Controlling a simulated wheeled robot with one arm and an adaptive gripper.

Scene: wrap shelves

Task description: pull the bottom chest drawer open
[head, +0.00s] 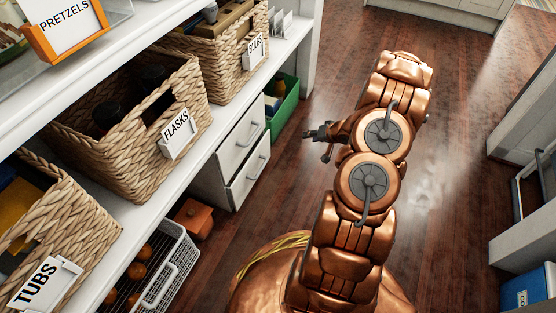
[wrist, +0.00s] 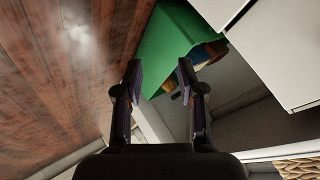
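The white chest stands under the shelf in the head view, with two drawers stacked. The bottom drawer (head: 250,174) looks shut, with a curved metal handle (head: 257,166) on its front. The top drawer (head: 238,137) above it also looks shut. My gripper (head: 317,146) is out over the floor, to the right of the chest and apart from it. In the wrist view my gripper (wrist: 161,72) is open, with nothing between its fingers. White drawer fronts (wrist: 280,45) show at the upper right there; no handle is visible in that view.
A green bin (head: 287,108) stands beyond the chest; it also shows ahead of the fingers in the wrist view (wrist: 172,42). A small orange-brown box (head: 194,218) and a wire basket (head: 172,268) stand on the near side. The wooden floor (head: 285,190) before the drawers is clear.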

